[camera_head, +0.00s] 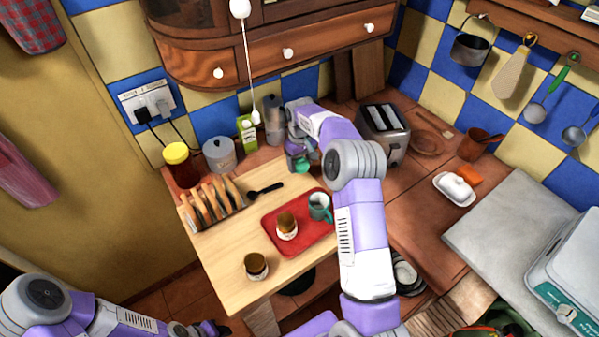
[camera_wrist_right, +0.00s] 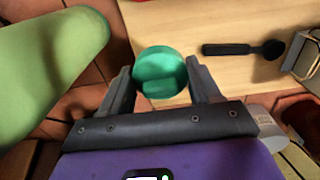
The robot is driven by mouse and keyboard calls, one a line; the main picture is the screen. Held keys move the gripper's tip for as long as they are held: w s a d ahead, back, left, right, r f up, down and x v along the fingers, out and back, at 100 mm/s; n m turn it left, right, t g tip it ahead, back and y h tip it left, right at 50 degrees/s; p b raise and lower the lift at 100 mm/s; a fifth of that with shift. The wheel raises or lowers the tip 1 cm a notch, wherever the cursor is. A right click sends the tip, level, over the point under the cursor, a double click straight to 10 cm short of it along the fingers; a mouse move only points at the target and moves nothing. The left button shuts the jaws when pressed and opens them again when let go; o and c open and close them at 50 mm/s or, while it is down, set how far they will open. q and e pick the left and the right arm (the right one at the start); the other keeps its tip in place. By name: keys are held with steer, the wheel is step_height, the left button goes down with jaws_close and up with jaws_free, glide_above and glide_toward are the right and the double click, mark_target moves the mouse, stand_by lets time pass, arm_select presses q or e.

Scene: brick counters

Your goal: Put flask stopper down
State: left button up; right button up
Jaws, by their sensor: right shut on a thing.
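The green flask stopper (camera_wrist_right: 160,73) sits between the two fingers of my right gripper (camera_wrist_right: 160,84) in the right wrist view, its round face toward the camera. In the head view my right gripper (camera_head: 300,162) is over the back right part of the wooden board, and green shows at its tip. It is shut on the stopper. Whether the stopper touches anything below is hidden. A large pale green rounded thing (camera_wrist_right: 50,65) fills the left of the wrist view; I cannot tell what it is. My left gripper (camera_head: 207,329) is low at the bottom left, its fingers too small to read.
A toaster (camera_head: 384,133) stands right of my right gripper. Canisters stand behind.

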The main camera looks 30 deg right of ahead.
mark_target(300, 170)
step_height(300, 170, down, 5)
steer(key=shift+w+f, duration=0.1)
steer(key=shift+w, duration=0.05)
steer(key=shift+f+b, duration=0.2)
steer(key=shift+b, duration=0.15)
steer(key=o, duration=1)
steer(key=shift+o, duration=0.2)
steer(key=shift+r, duration=0.15)
steer(key=shift+r, duration=0.35)
step_height(300, 170, up, 12)
steer(key=shift+f+p, duration=0.25)
steer(key=shift+p, duration=0.6)
